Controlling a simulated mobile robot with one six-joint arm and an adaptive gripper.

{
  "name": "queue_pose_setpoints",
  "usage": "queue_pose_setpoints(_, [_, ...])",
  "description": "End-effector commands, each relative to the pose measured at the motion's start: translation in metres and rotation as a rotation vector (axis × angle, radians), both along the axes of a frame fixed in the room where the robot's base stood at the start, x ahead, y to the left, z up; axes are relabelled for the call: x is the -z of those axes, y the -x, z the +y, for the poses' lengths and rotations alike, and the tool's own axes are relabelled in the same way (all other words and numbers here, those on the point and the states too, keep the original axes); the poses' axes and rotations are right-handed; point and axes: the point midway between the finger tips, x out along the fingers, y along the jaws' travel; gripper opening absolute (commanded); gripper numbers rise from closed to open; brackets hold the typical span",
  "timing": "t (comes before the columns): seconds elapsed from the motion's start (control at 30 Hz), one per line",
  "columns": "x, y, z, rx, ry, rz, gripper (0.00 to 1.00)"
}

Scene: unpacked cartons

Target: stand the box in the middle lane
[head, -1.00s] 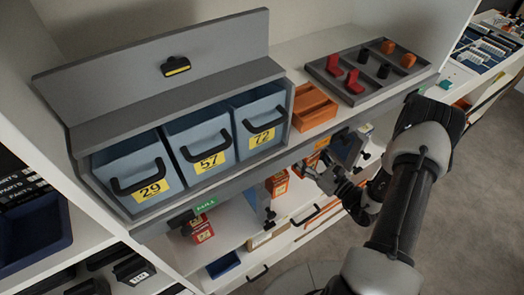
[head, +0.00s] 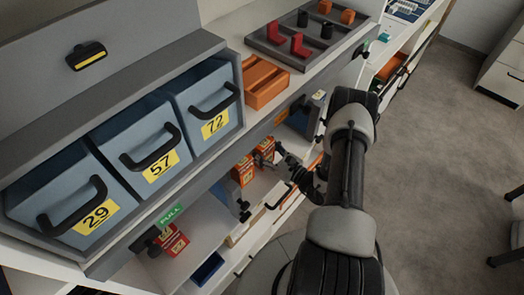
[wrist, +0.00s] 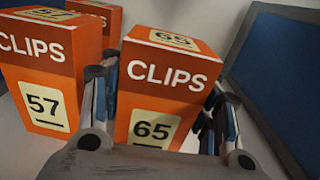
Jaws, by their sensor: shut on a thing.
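An orange-red and white box marked CLIPS 65 (wrist: 168,85) is between the two fingers of my gripper (wrist: 155,125) in the wrist view. The fingers are shut on its sides, and it looks roughly upright. Whether its base touches the shelf is hidden. In the head view my gripper (head: 283,158) reaches into the lower shelf, beside an orange box (head: 265,147). Blue dividers (head: 228,194) split that shelf into lanes. A blue panel (wrist: 285,75) stands right of the held box in the wrist view, with a gap between.
A CLIPS 57 box (wrist: 40,75) stands close left of the held box, with another orange box (wrist: 100,15) behind. A red box (head: 172,241) is in the left lane. Blue bins (head: 130,165) and an orange tray (head: 264,80) sit above the shelf.

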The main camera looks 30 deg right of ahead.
Motion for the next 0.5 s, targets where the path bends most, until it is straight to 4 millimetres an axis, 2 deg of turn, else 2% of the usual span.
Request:
queue_pose_setpoints(0.33, [0.0037, -0.0005, -0.0005, 0.000, 0.001, -0.003, 0.26])
queue_pose_setpoints(0.37, [0.0036, -0.0004, -0.0003, 0.000, 0.001, -0.001, 0.57])
queue_pose_setpoints(0.5, [0.0028, -0.0003, -0.0003, 0.000, 0.001, -0.001, 0.67])
